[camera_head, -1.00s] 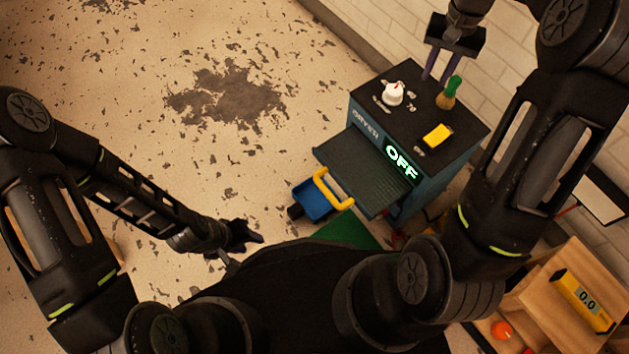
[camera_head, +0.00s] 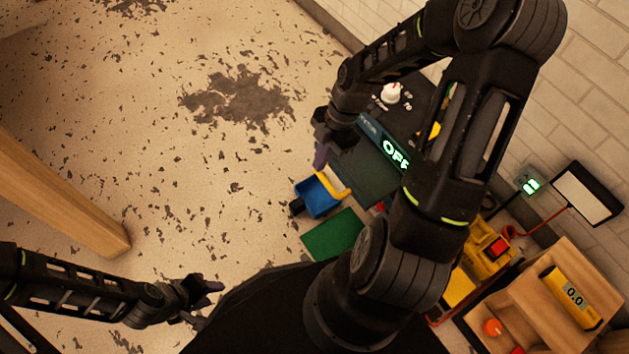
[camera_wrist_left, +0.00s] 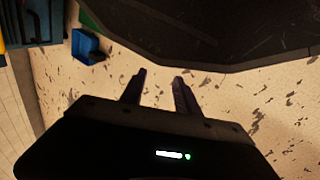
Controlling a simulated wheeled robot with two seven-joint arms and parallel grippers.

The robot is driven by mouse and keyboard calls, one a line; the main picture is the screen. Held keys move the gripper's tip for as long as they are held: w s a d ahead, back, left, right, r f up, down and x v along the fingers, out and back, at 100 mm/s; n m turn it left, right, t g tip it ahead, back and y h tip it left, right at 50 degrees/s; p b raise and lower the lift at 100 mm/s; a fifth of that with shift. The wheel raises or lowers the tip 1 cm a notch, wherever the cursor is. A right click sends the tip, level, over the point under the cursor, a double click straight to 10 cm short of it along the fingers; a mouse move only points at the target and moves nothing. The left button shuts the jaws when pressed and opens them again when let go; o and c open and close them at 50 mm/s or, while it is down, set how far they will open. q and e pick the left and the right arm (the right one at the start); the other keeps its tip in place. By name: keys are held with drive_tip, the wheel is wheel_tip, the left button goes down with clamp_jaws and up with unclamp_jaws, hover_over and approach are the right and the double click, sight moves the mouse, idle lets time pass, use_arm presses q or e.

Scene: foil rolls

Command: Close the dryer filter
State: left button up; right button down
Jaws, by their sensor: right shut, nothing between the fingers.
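The dryer (camera_head: 408,115) is a dark box with a lit green "OFF" sign at the right of the head view, partly hidden behind my right arm. Its filter (camera_head: 368,172) is a dark panel sticking out of the front, so it stands open. The filter's yellow handle (camera_head: 341,187) shows in part at its outer edge. My right gripper (camera_head: 321,157) is shut and empty, close to the handle end of the filter; I cannot tell whether it touches. My left gripper (camera_head: 212,290) is open and empty, low over the floor; its parted fingers show in the left wrist view (camera_wrist_left: 157,88).
A blue bin (camera_head: 316,200) and a green mat (camera_head: 332,235) are below the filter. A white knob (camera_head: 391,92) is on the dryer top. A wooden shelf (camera_head: 545,300) stands lower right, a wooden beam (camera_head: 60,195) at left. The floor between is clear.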

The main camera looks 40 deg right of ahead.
sight(348, 168)
wheel_tip(348, 168, down, 10)
drive_tip(key=b, duration=0.5)
drive_tip(key=shift+d+b, duration=0.25)
drive_tip(key=shift+b, duration=0.1)
drive_tip(key=shift+f, duration=0.1)
drive_tip(key=d+p, duration=0.2)
drive_tip(key=d, duration=0.7)
drive_tip(key=shift+s+p, duration=0.1)
drive_tip(key=shift+p, duration=0.25)
drive_tip(key=shift+d, duration=0.4)
drive_tip(key=shift+a, duration=0.1)
